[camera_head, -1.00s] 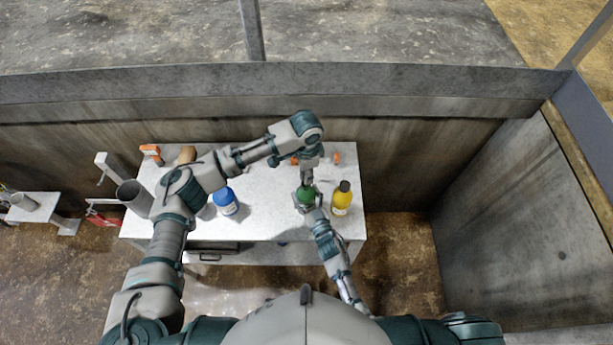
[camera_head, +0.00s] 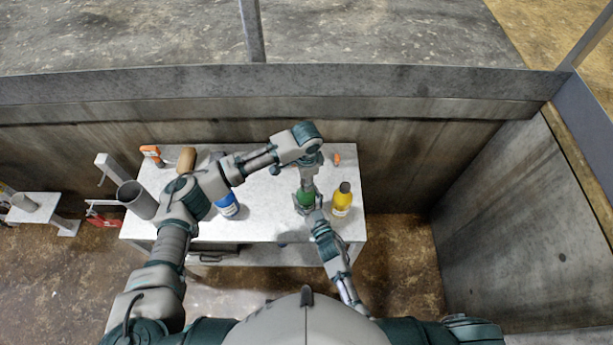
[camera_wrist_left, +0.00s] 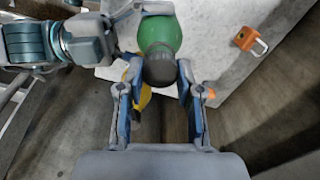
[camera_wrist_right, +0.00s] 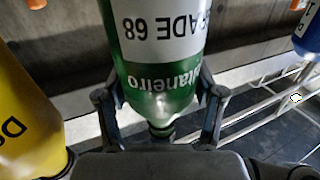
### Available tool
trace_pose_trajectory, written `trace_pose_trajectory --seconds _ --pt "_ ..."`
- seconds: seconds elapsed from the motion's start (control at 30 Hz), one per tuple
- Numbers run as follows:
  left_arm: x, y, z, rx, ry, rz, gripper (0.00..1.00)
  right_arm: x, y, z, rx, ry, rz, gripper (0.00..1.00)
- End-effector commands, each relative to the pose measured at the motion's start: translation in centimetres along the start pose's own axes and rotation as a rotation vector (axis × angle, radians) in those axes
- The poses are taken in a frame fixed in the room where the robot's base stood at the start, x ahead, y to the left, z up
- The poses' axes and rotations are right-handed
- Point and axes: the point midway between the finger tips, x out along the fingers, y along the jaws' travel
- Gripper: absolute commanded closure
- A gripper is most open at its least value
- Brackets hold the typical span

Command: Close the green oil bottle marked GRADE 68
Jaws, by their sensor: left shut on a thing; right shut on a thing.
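The green bottle (camera_head: 305,198) stands near the right end of the table. Its GRADE 68 label shows upside down in the right wrist view (camera_wrist_right: 162,40). My right gripper (camera_head: 312,210) is shut on the bottle's body from the near side; its fingers flank the green body in the right wrist view (camera_wrist_right: 160,100). My left gripper (camera_head: 307,185) reaches down from above and is shut on the dark cap (camera_wrist_left: 160,68), which sits at the bottle's top in the left wrist view. Whether the cap is fully seated cannot be told.
A yellow bottle (camera_head: 343,199) with a dark cap stands close on the right of the green one. A blue bottle (camera_head: 228,206) stands left, partly behind my left arm. An orange padlock-like item (camera_wrist_left: 250,39) lies on the table (camera_head: 265,222). A wall runs behind the table.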

Motion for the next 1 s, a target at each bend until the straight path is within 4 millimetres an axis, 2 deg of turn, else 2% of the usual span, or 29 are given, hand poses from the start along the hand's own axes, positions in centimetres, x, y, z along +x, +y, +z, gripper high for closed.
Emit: trace_pose_trajectory --seconds 0.57,1.0 --pt "0.15 0.02 -0.01 0.001 0.000 0.000 0.75 -0.04 0.02 0.12 0.000 -0.003 0.001 0.95" --pt "1.01 0.05 -0.01 0.001 0.000 0.001 0.75 -0.04 0.03 0.13 0.000 -0.003 0.001 0.95"
